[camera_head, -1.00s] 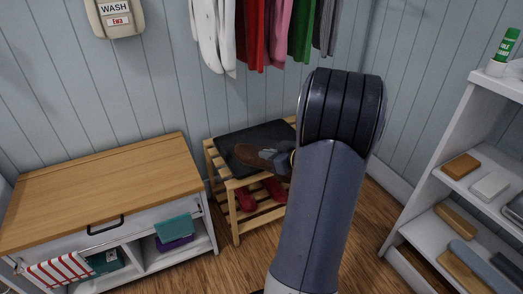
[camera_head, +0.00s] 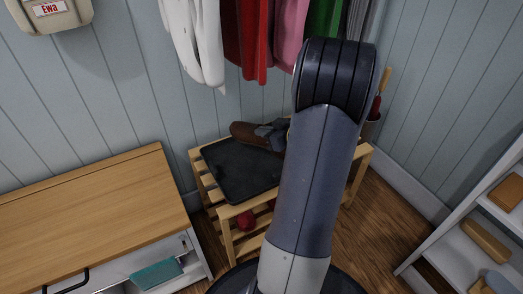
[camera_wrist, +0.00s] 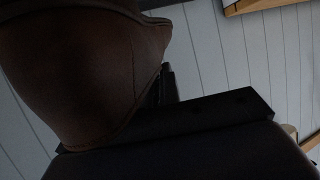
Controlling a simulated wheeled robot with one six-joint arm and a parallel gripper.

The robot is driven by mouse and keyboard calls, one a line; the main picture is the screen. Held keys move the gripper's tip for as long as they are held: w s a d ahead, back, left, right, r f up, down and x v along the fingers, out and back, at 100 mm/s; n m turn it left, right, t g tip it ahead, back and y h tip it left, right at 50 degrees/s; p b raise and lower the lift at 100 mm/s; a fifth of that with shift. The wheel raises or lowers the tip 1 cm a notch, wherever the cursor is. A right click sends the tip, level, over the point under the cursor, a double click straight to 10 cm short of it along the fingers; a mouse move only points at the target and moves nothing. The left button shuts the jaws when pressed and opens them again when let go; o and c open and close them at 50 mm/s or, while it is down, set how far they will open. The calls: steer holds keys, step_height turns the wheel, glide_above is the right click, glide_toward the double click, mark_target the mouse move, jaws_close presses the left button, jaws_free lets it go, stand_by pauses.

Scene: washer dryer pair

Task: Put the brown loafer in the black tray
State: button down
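The brown loafer (camera_head: 248,133) is at the far edge of the black tray in the head view, beyond most of the tray's bare surface. My gripper (camera_head: 271,131) is at the loafer's right end and appears shut on it; my arm hides part of the grip. The loafer (camera_wrist: 85,60) also fills the upper left of the wrist view, close to the camera, with a dark gripper part below it. The black tray (camera_head: 235,172) lies on top of a slatted wooden rack. I cannot tell how far the loafer is above the tray.
Red shoes (camera_head: 246,220) sit on the rack's (camera_head: 227,233) lower level. A wooden-topped cabinet (camera_head: 90,205) stands left, a white shelf unit (camera_head: 470,245) right. Clothes (camera_head: 245,35) hang above the rack. A container with a wooden handle (camera_head: 373,125) stands behind my arm.

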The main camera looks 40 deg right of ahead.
mark_target(265, 149)
step_height(265, 149, down, 8)
steer(key=shift+r+b, duration=0.15)
steer(key=shift+b, duration=1.05)
steer(key=shift+r, duration=0.1)
steer(key=c, duration=1.6)
jaws_free()
steer(key=shift+s+r, duration=0.1)
steer(key=shift+s, duration=0.1)
steer(key=p+v, duration=0.3)
steer(key=v, duration=0.8)
steer(key=shift+s+r, duration=0.1)
steer(key=shift+s, duration=0.2)
